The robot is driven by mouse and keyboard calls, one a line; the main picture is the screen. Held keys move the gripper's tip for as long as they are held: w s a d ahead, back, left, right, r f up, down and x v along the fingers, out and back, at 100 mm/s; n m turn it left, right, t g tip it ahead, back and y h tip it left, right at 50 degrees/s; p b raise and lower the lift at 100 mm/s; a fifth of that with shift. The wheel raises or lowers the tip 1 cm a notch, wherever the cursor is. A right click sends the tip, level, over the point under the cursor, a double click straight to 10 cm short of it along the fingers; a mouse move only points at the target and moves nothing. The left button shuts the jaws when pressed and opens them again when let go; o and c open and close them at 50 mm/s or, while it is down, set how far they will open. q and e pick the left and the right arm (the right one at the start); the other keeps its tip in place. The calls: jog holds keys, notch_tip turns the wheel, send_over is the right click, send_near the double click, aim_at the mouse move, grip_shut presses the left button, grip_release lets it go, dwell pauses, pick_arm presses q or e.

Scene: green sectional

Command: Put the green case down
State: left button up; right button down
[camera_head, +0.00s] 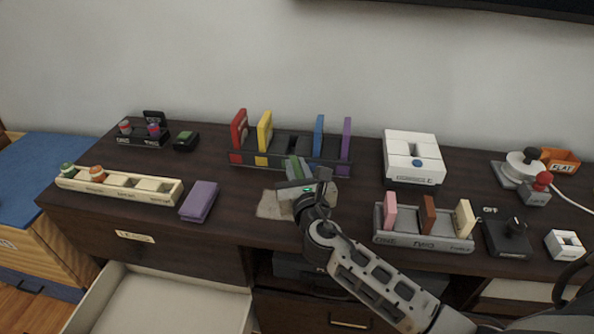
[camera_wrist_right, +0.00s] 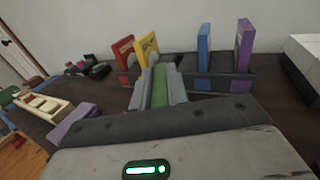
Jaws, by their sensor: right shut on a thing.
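The green case (camera_wrist_right: 159,87) stands between the two grey fingers of my right gripper (camera_head: 299,172), which is shut on it. In the head view only a little of the green case (camera_head: 293,167) shows. It is just in front of the middle of the black rack (camera_head: 288,160); I cannot tell whether it touches the dresser top. The rack holds red (camera_head: 239,130) and yellow (camera_head: 264,131) cases at its left and blue (camera_head: 318,137) and purple (camera_head: 345,140) cases at its right, with a gap between. My left gripper is not in view.
A purple block (camera_head: 199,201) lies on the dresser left of my gripper, beside a cream tray (camera_head: 150,190). A tan patch (camera_head: 270,206) is under my gripper. A grey rack (camera_head: 425,239) and a white box (camera_head: 411,158) stand right. A drawer (camera_head: 160,305) is open below.

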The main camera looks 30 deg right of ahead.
jog(key=c, duration=1.4)
grip_release()
jog(key=shift+f, duration=0.1)
jog(key=shift+o, duration=0.2)
